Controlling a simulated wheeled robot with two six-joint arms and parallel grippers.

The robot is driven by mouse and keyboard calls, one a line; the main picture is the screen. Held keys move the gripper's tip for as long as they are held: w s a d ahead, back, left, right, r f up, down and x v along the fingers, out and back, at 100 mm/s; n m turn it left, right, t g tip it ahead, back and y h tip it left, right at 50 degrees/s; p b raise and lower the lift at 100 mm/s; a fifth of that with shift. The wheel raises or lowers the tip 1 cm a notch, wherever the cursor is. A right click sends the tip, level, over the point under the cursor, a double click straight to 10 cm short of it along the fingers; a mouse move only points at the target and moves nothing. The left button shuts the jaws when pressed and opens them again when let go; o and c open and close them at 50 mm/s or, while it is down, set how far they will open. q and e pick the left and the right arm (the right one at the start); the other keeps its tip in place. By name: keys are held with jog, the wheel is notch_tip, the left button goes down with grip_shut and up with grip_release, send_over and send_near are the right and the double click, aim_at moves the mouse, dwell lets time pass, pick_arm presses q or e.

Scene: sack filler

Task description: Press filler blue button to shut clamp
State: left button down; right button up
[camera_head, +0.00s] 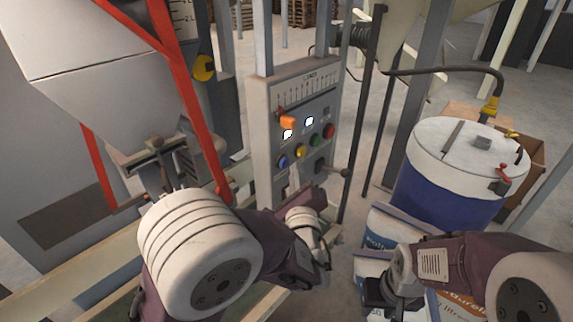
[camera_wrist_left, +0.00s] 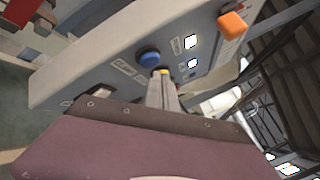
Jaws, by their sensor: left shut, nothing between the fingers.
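The filler's grey control panel (camera_head: 262,130) stands mid-view in the head view. Its blue button (camera_head: 282,162) is at the lower left of a row with yellow, green and red buttons. In the left wrist view the blue button (camera_wrist_left: 149,56) lies just beyond and left of my left gripper (camera_wrist_left: 162,78). That gripper is shut and empty, pointing at the panel; contact cannot be told. In the head view my left wrist is below the panel, its fingertips not clear. The clamp mechanism (camera_head: 158,158) is under the hopper. My right gripper (camera_head: 382,294) is low right, its fingers unclear.
An orange switch (camera_head: 288,122) sits above the buttons. A yellow button (camera_head: 300,151) is close beside the blue one. A white-and-blue drum (camera_head: 450,185) and printed sacks (camera_head: 385,228) stand at right.

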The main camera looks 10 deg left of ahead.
pick_arm(q)
jog(key=shift+w+a, duration=0.2)
jog(key=shift+a, duration=0.05)
jog(key=shift+w+a+b, duration=0.3)
jog(key=shift+a+b, duration=0.1)
jog(key=shift+b, duration=0.05)
dwell(0.6)
jog(key=shift+s+d, duration=0.6)
jog(key=shift+d, duration=0.2)
jog(key=s+d, duration=0.2)
jog(key=d, duration=0.1)
jog(key=s+d+b, duration=0.1)
jog(key=shift+s+d, duration=0.25)
jog(key=shift+d, duration=0.15)
